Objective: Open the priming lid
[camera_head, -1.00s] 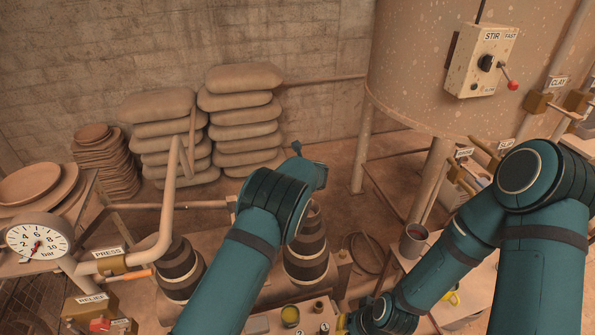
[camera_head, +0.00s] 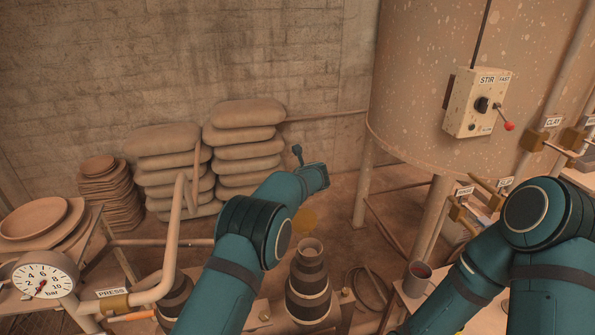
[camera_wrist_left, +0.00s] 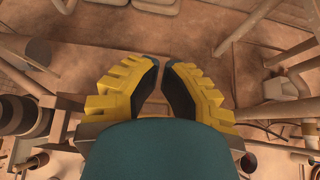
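I cannot make out a part labelled as the priming lid. A banded dark and tan pump dome (camera_head: 309,284), with a round collar on top, stands beyond my left arm. A second banded dome (camera_head: 176,297) stands to the left, partly behind pipework. A dull yellow patch (camera_head: 305,220) shows above the nearer dome; I cannot tell what it is. My left gripper (camera_wrist_left: 160,66) shows in the left wrist view. Its yellow fingers are apart with nothing between the pads, above the floor. My right gripper is outside both views.
Stacked sacks (camera_head: 244,150) and plates (camera_head: 110,193) stand by the wall. A large tank (camera_head: 420,90) with a STIR switch box (camera_head: 474,103) is at right. A pressure gauge (camera_head: 44,276) and PRESS pipe (camera_head: 163,285) are at left. A mug (camera_head: 416,279) stands lower right.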

